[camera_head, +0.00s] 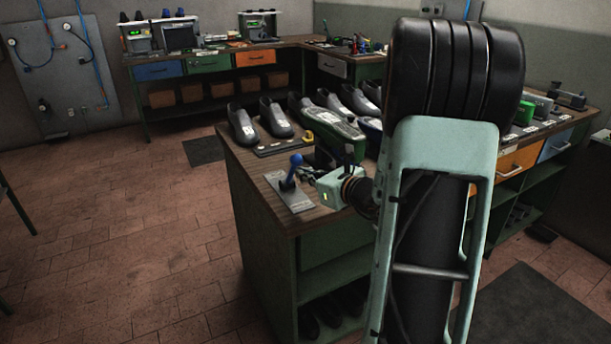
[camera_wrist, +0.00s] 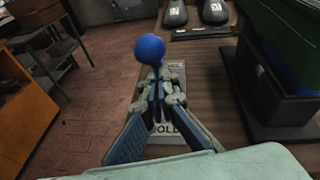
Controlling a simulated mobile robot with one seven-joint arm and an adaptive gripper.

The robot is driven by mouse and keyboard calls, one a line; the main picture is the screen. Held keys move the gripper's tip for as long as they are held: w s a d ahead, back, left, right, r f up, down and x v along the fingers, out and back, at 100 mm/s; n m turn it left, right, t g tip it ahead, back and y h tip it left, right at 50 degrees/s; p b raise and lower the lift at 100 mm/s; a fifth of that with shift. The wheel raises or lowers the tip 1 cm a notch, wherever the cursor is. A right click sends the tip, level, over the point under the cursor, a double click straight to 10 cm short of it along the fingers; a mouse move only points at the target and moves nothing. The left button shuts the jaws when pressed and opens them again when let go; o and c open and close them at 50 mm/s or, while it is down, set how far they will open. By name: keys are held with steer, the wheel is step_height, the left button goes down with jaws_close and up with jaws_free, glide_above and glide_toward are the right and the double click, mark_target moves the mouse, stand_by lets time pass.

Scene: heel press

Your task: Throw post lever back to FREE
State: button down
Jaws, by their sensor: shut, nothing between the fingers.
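The post lever has a round blue knob (camera_head: 296,160) on a short blue stem and stands on a grey plate (camera_head: 298,203) at the near left corner of the bench. In the head view it leans slightly right. My gripper (camera_head: 309,173) is shut and empty, close to the right of the lever. In the wrist view the knob (camera_wrist: 150,47) shows just past the closed fingertips (camera_wrist: 158,76); whether they touch the lever I cannot tell. The fingers hide most of the stem. Part of a plate label, "OLD", shows below them; no FREE mark is legible.
Several grey shoe lasts (camera_head: 274,118) stand on the bench top (camera_head: 262,167) behind the lever. A dark stand with a green part (camera_wrist: 283,95) rises right of the gripper in the wrist view. Open brick floor (camera_head: 130,240) lies left of the bench.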

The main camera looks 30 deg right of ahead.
steer(key=shift+r, duration=0.15)
steer(key=shift+w+r+g+p, duration=0.15)
steer(key=shift+g+p, duration=0.15)
steer(key=shift+p, duration=0.55)
